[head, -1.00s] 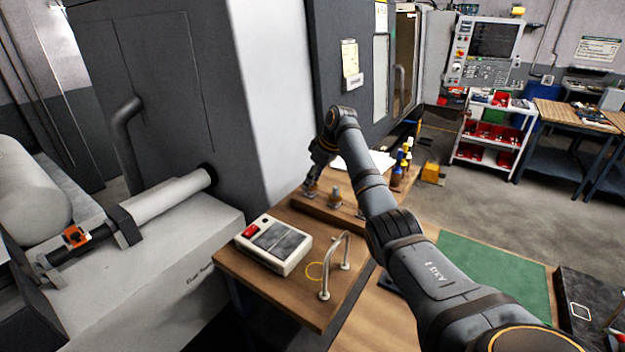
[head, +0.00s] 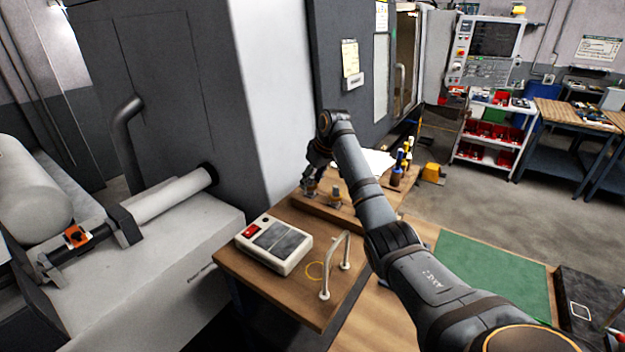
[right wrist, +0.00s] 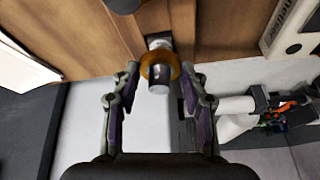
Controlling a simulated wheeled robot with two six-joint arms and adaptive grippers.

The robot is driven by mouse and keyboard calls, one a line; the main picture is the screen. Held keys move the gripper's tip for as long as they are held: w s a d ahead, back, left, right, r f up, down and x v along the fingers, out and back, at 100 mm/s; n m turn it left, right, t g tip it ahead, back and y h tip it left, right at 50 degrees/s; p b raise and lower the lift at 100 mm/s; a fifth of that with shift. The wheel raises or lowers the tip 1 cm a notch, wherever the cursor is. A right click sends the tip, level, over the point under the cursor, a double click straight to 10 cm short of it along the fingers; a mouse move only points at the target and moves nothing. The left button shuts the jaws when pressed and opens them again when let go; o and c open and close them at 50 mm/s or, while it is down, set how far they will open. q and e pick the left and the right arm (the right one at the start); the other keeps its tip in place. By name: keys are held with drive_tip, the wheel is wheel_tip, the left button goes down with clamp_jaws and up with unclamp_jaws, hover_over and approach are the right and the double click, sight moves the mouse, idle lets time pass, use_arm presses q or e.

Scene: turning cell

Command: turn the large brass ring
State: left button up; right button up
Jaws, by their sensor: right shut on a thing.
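The large brass ring (right wrist: 146,70) shows in the right wrist view as a golden band around a grey cylindrical post (right wrist: 159,88). In the head view my right gripper (head: 309,190) is at the far end of the wooden bench, beside the machine's pale side. It mostly hides the ring there. Another short post (head: 335,196) stands just right of it on a wooden strip. My left gripper is not in view.
A control box (head: 274,245) with a red switch and a metal handle (head: 346,255) are on the near part of the bench. A green mat (head: 492,275) is at right.

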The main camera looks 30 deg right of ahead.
drive_tip(key=shift+a+r+m, duration=0.1)
drive_tip(key=shift+m, duration=0.5)
idle(0.4)
drive_tip(key=o, duration=1.2)
drive_tip(key=shift+a, duration=0.1)
drive_tip(key=shift+c, duration=0.2)
drive_tip(key=v, duration=1.2)
drive_tip(key=shift+a, duration=0.15)
